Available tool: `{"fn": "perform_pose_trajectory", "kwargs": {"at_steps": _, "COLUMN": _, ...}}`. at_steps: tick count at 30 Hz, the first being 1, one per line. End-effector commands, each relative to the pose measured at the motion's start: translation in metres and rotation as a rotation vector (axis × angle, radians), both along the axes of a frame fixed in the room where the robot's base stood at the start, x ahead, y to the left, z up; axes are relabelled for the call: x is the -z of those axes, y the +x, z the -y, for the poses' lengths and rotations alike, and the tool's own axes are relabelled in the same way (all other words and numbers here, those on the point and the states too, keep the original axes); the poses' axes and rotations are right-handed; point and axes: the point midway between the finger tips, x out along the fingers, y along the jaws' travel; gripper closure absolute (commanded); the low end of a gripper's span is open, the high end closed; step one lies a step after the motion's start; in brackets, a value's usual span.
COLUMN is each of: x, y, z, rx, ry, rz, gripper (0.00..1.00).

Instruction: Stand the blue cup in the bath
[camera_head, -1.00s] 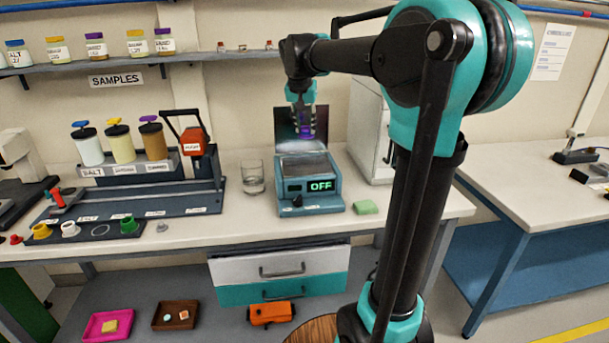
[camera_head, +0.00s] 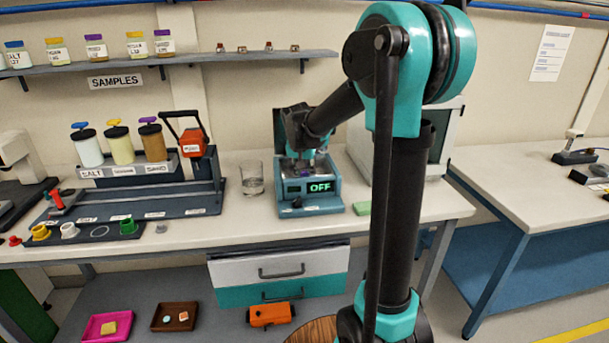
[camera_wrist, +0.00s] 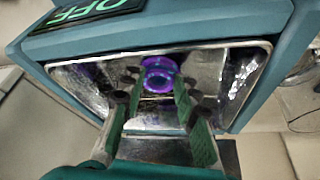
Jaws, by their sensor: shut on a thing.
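The bath is a teal box (camera_head: 330,202) on the bench, its front display reading OFF and its lid raised behind. In the wrist view its rim (camera_wrist: 190,22) surrounds a shiny metal-lined basin. The blue cup (camera_wrist: 158,76) looks blue-violet and round from above. My gripper (camera_wrist: 160,86) is shut on the cup, with one finger on each side. In the head view my gripper (camera_head: 305,166) is low at the bath opening, and the cup is mostly hidden. The cup is within the basin outline in the wrist view; I cannot tell whether it touches the floor.
A clear glass beaker (camera_head: 253,179) stands just left of the bath. A green sponge (camera_head: 363,208) lies to its right. A white cabinet (camera_head: 442,140) stands behind on the right.

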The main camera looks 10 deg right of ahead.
Motion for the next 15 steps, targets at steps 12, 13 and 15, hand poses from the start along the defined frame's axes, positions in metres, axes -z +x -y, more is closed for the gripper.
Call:
{"fn": "perform_pose_trajectory", "kwargs": {"at_steps": 12, "x": 0.0063, "y": 0.0002, "z": 0.0, "rx": 0.0, "ry": 0.0, "rz": 0.0, "gripper": 1.0}}
{"fn": "perform_pose_trajectory", "kwargs": {"at_steps": 13, "x": 0.0059, "y": 0.0002, "z": 0.0, "rx": 0.0, "ry": 0.0, "rz": 0.0, "gripper": 0.67}}
{"fn": "perform_pose_trajectory", "kwargs": {"at_steps": 15, "x": 0.0058, "y": 0.0002, "z": 0.0, "rx": 0.0, "ry": 0.0, "rz": 0.0, "gripper": 0.58}}
